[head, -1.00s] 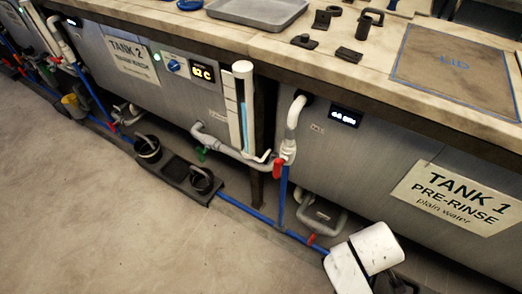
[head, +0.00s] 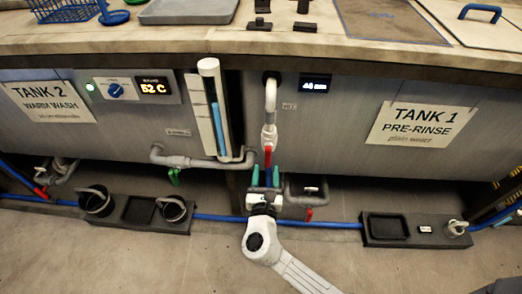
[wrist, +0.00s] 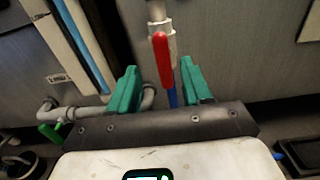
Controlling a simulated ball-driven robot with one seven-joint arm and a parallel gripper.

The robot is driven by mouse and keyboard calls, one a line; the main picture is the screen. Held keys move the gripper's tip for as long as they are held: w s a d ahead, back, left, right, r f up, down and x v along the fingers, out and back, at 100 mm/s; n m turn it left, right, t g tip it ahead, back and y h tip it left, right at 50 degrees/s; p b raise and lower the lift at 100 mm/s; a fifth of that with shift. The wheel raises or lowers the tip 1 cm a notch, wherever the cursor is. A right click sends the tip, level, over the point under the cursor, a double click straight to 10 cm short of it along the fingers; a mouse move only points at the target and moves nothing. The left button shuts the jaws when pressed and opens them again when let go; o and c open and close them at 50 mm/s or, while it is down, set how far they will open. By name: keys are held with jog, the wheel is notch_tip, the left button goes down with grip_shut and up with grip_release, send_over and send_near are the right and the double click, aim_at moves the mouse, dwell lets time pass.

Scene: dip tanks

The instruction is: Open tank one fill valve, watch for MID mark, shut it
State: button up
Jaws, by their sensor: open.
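The red valve lever (head: 268,157) hangs down along the white fill pipe (head: 270,97) at the left of tank 1 (head: 345,125). My gripper (head: 266,177) is open just below the lever, its teal fingers pointing up. In the wrist view the red lever (wrist: 161,60) shows above and between the fingertips of my gripper (wrist: 160,78), with gaps on both sides. I cannot tell whether they touch it. A small display (head: 315,83) on tank 1 seems to read 44 mm. I see no readable MID mark.
A sight tube with blue liquid (head: 218,115) stands left of the pipe. A green lever (head: 174,176) and a second, low red lever (head: 310,214) are nearby. Blue pipe (head: 335,225) and black floor trays (head: 375,240) line the tank bottoms. The open floor is in front.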

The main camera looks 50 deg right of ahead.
aim_at(268, 155)
jog(key=x, duration=1)
jog(key=shift+d, duration=0.1)
grip_shut()
